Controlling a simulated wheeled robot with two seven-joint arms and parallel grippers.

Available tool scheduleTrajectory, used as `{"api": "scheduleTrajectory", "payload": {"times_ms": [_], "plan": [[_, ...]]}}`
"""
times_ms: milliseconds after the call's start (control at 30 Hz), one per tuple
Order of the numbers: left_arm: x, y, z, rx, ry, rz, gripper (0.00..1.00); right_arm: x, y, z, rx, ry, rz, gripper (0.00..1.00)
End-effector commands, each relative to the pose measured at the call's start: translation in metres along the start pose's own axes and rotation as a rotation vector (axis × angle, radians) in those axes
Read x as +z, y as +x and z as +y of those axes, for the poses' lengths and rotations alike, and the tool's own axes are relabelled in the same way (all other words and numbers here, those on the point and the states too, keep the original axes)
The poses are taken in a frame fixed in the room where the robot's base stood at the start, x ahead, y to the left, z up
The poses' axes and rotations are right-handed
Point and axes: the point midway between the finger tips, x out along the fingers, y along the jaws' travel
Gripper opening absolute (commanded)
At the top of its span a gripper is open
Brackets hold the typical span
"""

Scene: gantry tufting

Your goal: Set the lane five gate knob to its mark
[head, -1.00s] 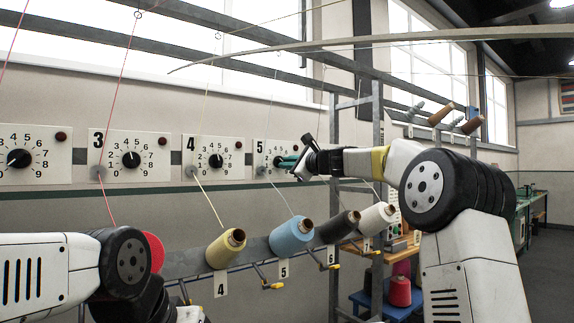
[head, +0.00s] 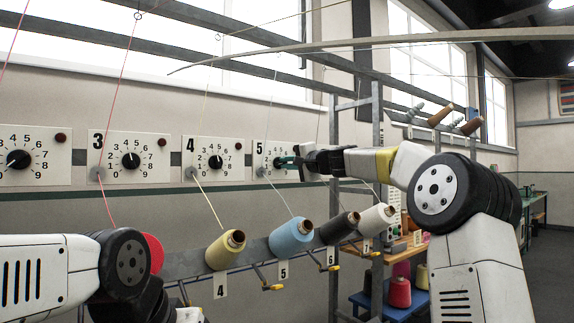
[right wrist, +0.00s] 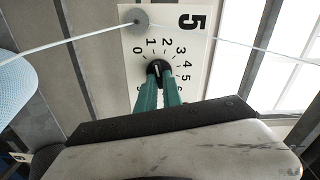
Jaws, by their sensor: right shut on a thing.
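The lane five panel (head: 262,148) is a white plate with a 5 and a numbered dial, on the wall; it also shows in the right wrist view (right wrist: 196,45). Its black gate knob (right wrist: 157,67) sits at the dial's middle between my right gripper's green fingertips. My right gripper (right wrist: 158,77) is shut on this knob. In the head view the right gripper (head: 288,161) covers the knob and part of the dial. I cannot make out a setting mark or surely read the pointer. My left gripper is out of view.
Panels for lane three (head: 150,150) and lane four (head: 232,150) stand to the left. Below is a rail (head: 185,264) with yellow (head: 224,252), blue (head: 288,240) and other cones. Threads run up past the panels; a shelf frame (head: 377,130) stands right of panel five.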

Motion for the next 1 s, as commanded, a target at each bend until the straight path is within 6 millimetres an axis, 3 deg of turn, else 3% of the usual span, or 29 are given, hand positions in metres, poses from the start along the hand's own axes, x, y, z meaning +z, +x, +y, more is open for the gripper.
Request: {"api": "scheduleTrajectory", "payload": {"times_ms": [500,1000], "plan": [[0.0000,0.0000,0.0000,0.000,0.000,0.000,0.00,0.0008,0.0001,-0.0003,0.002,-0.423,-0.002,0.00],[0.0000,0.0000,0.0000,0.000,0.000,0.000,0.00,0.0015,0.0004,-0.0007,0.003,-0.569,-0.003,0.00]]}}
